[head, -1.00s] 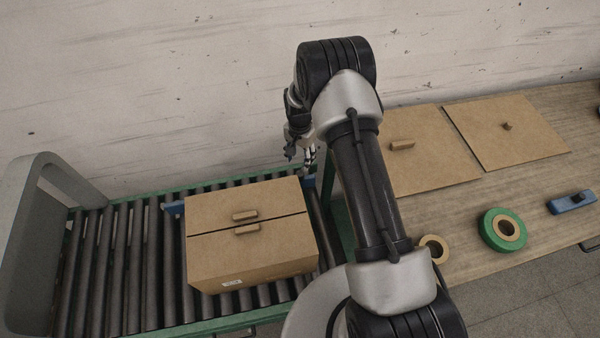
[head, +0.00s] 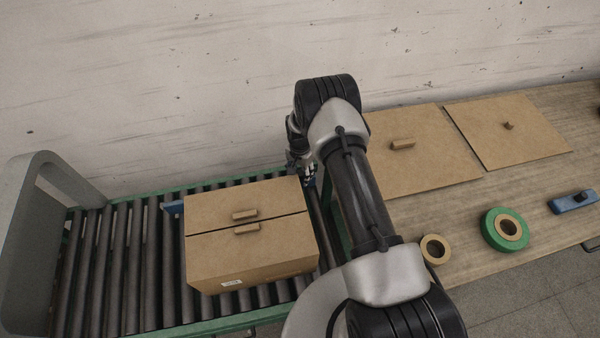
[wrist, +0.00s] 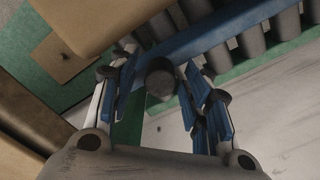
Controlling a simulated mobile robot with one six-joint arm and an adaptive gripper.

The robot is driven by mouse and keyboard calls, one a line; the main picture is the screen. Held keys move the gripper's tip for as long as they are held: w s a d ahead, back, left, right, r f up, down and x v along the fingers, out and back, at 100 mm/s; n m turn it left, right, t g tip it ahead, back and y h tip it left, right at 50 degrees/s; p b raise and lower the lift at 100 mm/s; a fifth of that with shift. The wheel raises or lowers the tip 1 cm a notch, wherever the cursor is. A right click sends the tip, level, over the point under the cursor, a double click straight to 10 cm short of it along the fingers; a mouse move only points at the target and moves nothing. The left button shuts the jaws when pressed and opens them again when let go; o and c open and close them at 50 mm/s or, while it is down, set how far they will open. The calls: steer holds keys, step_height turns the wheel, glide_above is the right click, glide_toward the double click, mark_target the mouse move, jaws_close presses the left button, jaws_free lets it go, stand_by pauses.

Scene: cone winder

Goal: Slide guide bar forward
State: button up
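The blue guide bar (head: 174,207) lies across the rollers behind the cardboard box (head: 260,264); the box hides most of it in the head view. In the wrist view the bar (wrist: 232,28) runs diagonally across the top, beside the box (wrist: 95,18). A dark round knob (wrist: 160,78) stands at the bar, between my fingers. My gripper (head: 306,172) is low at the box's back right corner. In the wrist view my gripper (wrist: 158,88) is open around the knob, with a gap visible on both sides.
The roller conveyor (head: 120,270) has a green frame and a grey arch (head: 30,230) at its left end. On the wooden table at right are two cardboard sheets (head: 430,165), a green tape roll (head: 505,230), a tan roll (head: 435,249) and a blue tool (head: 572,203).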

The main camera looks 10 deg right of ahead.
jaws_close()
stand_by(0.3)
steer(key=s+p, duration=0.1)
steer(key=s, duration=0.2)
steer(key=shift+s, duration=0.3)
steer(key=shift+s+f, duration=0.1)
steer(key=shift+c, duration=0.6)
jaws_free()
steer(key=shift+s, duration=0.15)
steer(key=shift+o, duration=1.2)
steer(key=shift+w, duration=0.2)
